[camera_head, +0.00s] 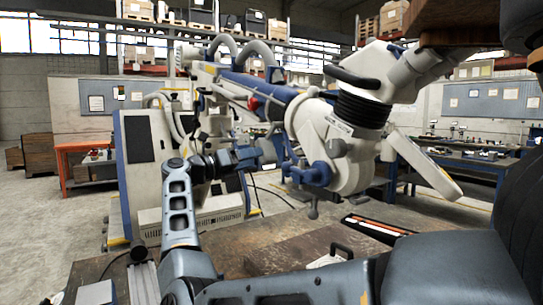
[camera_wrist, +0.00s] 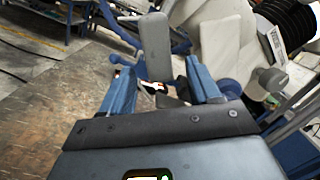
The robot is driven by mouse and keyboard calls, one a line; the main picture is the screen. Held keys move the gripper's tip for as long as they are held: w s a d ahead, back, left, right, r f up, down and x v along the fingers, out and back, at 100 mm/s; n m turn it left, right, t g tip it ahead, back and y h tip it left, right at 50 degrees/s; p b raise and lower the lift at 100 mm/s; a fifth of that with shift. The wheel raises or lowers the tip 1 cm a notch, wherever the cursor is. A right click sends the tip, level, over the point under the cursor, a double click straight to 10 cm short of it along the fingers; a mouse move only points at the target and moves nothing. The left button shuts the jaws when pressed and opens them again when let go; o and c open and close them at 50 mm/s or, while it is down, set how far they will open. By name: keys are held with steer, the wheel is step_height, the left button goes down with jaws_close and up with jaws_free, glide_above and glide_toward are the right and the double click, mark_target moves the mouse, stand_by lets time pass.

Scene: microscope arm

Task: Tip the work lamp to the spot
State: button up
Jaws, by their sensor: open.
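A large white and blue jointed head (camera_head: 340,150) with a black ribbed collar hangs from a thick arm in the head view. It looks like a microscope head; no other thing looks clearly like a work lamp. My gripper (camera_head: 276,152) is at the left side of this head, close to its blue knobs. In the wrist view, the blue fingers of my gripper (camera_wrist: 161,72) are apart. A grey-beige bar (camera_wrist: 155,45) shows between and beyond the fingertips; I cannot tell whether they touch it. The white housing (camera_wrist: 222,45) is to the right. No marked spot is clearly visible.
A brown worktop (camera_head: 225,240) lies below, with a black handle (camera_head: 342,250) and a dark tray with an orange strip (camera_head: 378,228). A white cabinet (camera_head: 140,165) stands left of my arm. An orange bench (camera_head: 72,165) is behind. Dark objects crowd the upper right.

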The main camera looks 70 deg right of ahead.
mark_target(272, 152)
steer(key=shift+m+y, duration=0.5)
steer(key=shift+y, duration=0.1)
steer(key=shift+w+d+r+p+x, duration=0.15)
steer(key=shift+p+x, duration=0.15)
steer(key=shift+x, duration=1.1)
steer(key=shift+w+d+r+p+x, duration=0.1)
steer(key=shift+r+p+x, duration=0.2)
steer(key=shift+x, duration=1.05)
steer(key=shift+w+d+r+p+x, duration=0.15)
steer(key=shift+p+x, duration=0.2)
steer(key=shift+x, duration=1.05)
steer(key=shift+a+f, duration=0.1)
jaws_close()
